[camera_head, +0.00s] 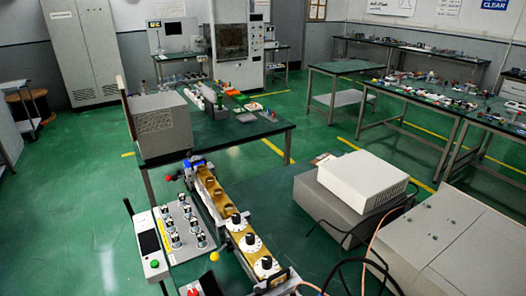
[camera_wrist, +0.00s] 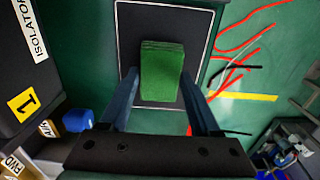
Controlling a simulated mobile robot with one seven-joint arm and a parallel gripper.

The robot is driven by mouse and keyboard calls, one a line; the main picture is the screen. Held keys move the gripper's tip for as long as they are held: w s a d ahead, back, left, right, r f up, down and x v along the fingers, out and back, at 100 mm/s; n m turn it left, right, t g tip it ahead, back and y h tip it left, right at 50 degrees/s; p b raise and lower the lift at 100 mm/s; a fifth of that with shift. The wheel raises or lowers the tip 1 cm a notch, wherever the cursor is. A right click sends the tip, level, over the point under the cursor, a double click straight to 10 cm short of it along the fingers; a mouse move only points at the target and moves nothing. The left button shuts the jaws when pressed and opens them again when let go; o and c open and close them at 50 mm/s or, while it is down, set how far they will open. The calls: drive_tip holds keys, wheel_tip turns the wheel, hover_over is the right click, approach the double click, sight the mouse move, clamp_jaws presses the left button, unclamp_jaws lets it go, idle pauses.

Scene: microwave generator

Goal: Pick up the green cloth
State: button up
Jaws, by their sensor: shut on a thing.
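The green cloth (camera_wrist: 162,70) shows in the wrist view as a folded, layered block. It sits between the two dark fingers of my gripper (camera_wrist: 160,84), which is shut on it. Behind the cloth is a dark panel with a thin white border (camera_wrist: 190,22). I cannot tell whether the cloth touches this panel. In the head view I cannot make out my gripper or the cloth for certain.
In the wrist view, red wires (camera_wrist: 235,45) lie right of the panel and a blue object (camera_wrist: 77,120) is at lower left. In the head view, a grey box (camera_head: 162,125) stands on the middle table (camera_head: 240,132), with green floor around it.

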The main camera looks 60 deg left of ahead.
drive_tip(key=shift+c, duration=0.9)
drive_tip(key=shift+r, duration=0.15)
wheel_tip(320, 180, up, 10)
